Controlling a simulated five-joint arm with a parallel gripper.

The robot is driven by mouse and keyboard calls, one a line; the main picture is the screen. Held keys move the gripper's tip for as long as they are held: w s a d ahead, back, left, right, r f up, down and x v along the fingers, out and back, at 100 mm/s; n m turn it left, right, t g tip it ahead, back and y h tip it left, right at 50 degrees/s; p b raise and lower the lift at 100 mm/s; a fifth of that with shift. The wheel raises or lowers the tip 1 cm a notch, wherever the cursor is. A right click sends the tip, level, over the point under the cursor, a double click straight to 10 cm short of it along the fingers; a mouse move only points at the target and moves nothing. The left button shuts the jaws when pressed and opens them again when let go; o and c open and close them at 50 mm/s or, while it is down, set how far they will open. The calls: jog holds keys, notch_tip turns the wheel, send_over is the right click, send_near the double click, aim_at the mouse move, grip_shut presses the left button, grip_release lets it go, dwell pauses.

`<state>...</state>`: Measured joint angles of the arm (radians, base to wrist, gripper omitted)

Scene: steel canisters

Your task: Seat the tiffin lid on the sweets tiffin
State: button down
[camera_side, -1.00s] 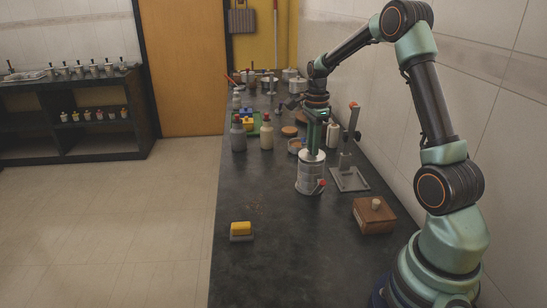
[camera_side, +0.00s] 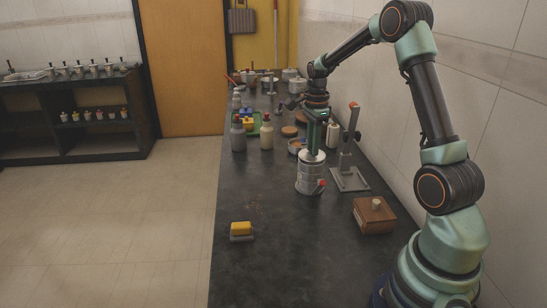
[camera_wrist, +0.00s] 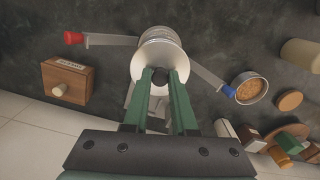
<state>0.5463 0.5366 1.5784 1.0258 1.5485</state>
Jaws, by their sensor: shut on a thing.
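My gripper (camera_wrist: 160,78) is shut on the dark knob of the pale round tiffin lid (camera_wrist: 150,62). In the side view my gripper (camera_side: 312,148) points straight down over the steel tiffin (camera_side: 310,180), which stands upright on the dark counter. The lid (camera_side: 306,156) is at the tiffin's top there; I cannot tell whether it rests fully on the rim. In the wrist view the ribbed tiffin wall (camera_wrist: 157,34) shows beyond the lid. The lid hides the tiffin's mouth. A red-tipped lever and a blue-tipped lever stick out on either side.
A wooden box (camera_side: 374,215) and a grey stand with a red top (camera_side: 351,179) are to the right. Bottles (camera_side: 267,136) and a bowl (camera_wrist: 249,88) are farther back.

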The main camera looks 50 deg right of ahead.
jog(key=shift+f, duration=0.55)
jog(key=shift+c, duration=1.6)
grip_release()
jog(key=shift+r, duration=0.1)
jog(key=shift+r, duration=2.95)
